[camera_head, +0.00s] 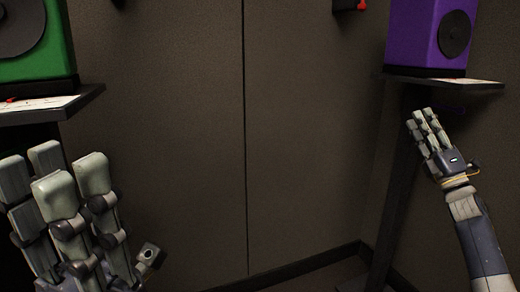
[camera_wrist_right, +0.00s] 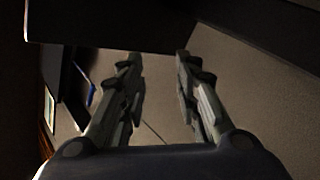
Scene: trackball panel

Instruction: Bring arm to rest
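My left gripper (camera_head: 85,200) is in the lower left of the head view, close to the camera, with its fingers raised and apart and nothing between them. My right gripper (camera_head: 424,125) is at the right of the head view, just below the shelf with the purple box. In the right wrist view my right gripper (camera_wrist_right: 158,75) shows its fingers apart with only wall between them. A dark flat edge crosses the view just beyond the fingertips.
A purple box (camera_head: 413,35) with a round dark disc stands on the right shelf (camera_head: 470,84). A green box (camera_head: 58,45) stands on the left shelf (camera_head: 85,98). A dark post runs down below the right shelf. The wall (camera_head: 300,150) between the shelves is clear.

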